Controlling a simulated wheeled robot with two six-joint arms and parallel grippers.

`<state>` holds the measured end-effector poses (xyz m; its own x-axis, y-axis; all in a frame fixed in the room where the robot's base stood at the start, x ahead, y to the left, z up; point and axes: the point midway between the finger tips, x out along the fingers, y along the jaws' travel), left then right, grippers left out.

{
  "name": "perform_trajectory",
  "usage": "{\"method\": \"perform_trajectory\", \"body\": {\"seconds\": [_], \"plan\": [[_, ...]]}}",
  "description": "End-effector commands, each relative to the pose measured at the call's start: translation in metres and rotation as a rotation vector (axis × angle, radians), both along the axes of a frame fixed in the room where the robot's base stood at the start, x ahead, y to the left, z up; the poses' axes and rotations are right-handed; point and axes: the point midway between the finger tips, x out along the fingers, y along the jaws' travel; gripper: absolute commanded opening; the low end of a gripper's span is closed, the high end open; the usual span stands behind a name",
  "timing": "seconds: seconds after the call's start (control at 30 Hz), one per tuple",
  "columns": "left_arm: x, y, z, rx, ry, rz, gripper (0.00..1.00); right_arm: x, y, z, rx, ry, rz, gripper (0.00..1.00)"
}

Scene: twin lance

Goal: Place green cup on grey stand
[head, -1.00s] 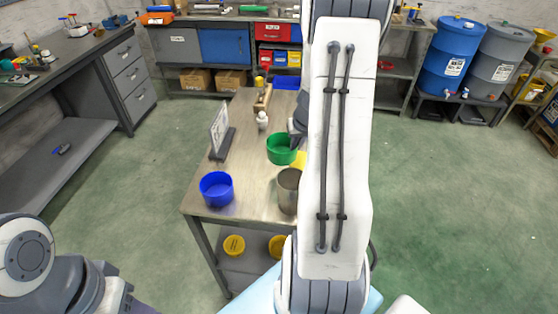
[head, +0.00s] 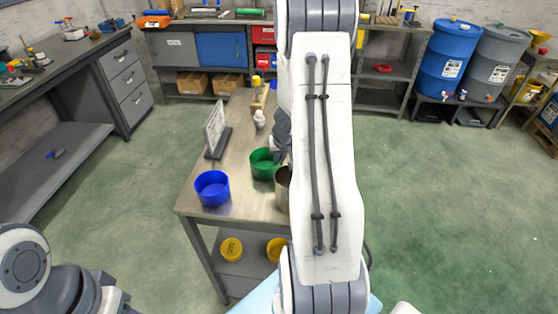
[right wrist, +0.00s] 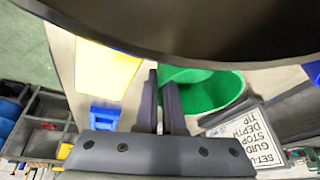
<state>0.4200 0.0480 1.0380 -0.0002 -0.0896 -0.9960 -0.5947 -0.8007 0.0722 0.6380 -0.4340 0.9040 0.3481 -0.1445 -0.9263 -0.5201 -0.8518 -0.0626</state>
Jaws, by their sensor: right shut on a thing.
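The green cup (head: 264,164) is over the middle of the metal table, right of and behind the blue cup (head: 212,188). It also shows in the right wrist view (right wrist: 215,92). My right gripper (head: 281,145) is partly hidden by my arm; in the right wrist view its fingers (right wrist: 160,102) are closed at the cup's rim. I cannot tell how high the cup is above the table. A grey metal cylinder (head: 282,192), half hidden by my arm, stands in front of the cup. No other grey stand can be made out. My left gripper is out of view.
A sign (head: 216,128) on a dark base stands at the table's left edge, with a white bottle (head: 260,119) behind. A yellow sheet-like thing (right wrist: 105,70) and a blue bin (right wrist: 104,115) show in the right wrist view. My right arm hides the table's right side.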

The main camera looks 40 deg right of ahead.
Motion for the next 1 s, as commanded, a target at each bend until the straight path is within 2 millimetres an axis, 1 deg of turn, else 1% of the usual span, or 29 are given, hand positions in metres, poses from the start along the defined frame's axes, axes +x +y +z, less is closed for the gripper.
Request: {"method": "perform_trajectory", "body": {"seconds": [0.03,0.07,0.1,0.13,0.43,0.53,0.67,0.8,1.0], "plan": [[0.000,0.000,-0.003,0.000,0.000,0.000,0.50,0.000,0.000,-0.003,0.000,0.000,0.000,0.00],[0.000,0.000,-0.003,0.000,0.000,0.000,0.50,0.000,0.000,-0.003,0.000,0.000,-0.001,0.09],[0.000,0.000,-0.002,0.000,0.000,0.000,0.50,0.000,0.000,-0.002,0.000,0.000,-0.001,0.25],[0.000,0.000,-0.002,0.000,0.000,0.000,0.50,0.000,0.000,-0.001,0.000,0.000,-0.001,0.35],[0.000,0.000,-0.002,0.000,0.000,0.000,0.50,0.000,0.000,-0.001,0.000,0.000,0.000,0.35],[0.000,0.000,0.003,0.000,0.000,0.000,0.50,0.000,0.000,0.003,0.000,0.000,0.000,0.35],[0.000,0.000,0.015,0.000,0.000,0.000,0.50,-0.007,0.002,0.024,-0.001,-0.002,0.000,0.35],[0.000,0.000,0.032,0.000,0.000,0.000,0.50,-0.017,0.007,0.054,-0.002,-0.002,0.001,0.35],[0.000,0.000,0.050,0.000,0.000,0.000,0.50,-0.031,0.013,0.091,0.000,-0.002,0.000,0.35]]}}
